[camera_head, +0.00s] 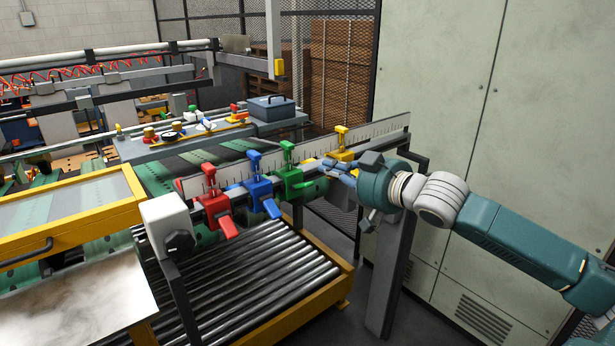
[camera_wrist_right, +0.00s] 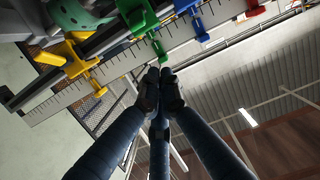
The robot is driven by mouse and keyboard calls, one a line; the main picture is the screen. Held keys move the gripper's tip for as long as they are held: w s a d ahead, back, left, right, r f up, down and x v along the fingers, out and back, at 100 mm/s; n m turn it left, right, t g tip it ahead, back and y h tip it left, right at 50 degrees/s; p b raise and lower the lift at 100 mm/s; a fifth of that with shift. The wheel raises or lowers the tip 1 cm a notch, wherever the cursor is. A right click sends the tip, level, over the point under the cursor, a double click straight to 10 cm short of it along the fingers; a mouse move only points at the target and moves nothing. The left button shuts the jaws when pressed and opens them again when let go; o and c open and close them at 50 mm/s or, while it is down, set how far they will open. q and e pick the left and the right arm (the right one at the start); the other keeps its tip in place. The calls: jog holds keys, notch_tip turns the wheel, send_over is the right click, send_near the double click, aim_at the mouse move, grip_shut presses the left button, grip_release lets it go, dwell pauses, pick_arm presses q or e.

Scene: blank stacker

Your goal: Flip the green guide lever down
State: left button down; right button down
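The green guide clamp (camera_head: 290,176) sits on the ruled rail between the blue and yellow ones. Its upper part stands upright, and a green part reaches right at its lower side; I cannot clearly tell the lever's angle. It also shows in the right wrist view (camera_wrist_right: 138,17), with a green tip (camera_wrist_right: 159,50) just beyond my fingertips. My right gripper (camera_head: 326,167) is right of the green clamp, in front of the yellow one. In the wrist view its fingertips (camera_wrist_right: 160,78) are together with nothing seen between them. My left gripper is not in view.
Red (camera_head: 211,198), blue (camera_head: 260,185) and yellow (camera_head: 341,146) clamps share the rail; the red and blue handles slope downward. The ruler (camera_head: 384,129) runs behind them. A roller conveyor (camera_head: 250,275) lies below. A large pale cabinet (camera_head: 440,70) stands behind my right arm.

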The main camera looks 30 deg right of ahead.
jog(key=shift+w, duration=0.1)
jog(key=p, duration=0.2)
send_over(308, 186)
jog(key=s, duration=0.1)
jog(key=w+p, duration=0.1)
jog(key=w+f+p, duration=0.1)
jog(key=w, duration=0.1)
jog(key=shift+f, duration=0.15)
jog(key=shift+s+a+f, duration=0.1)
jog(key=shift+s+f, duration=0.05)
jog(key=shift+f, duration=0.45)
jog(key=shift+s+f+p, duration=0.65)
jog(key=shift+s+f, duration=0.1)
jog(key=shift+f, duration=0.3)
jog(key=shift+s+f, duration=0.15)
jog(key=shift+f, duration=0.2)
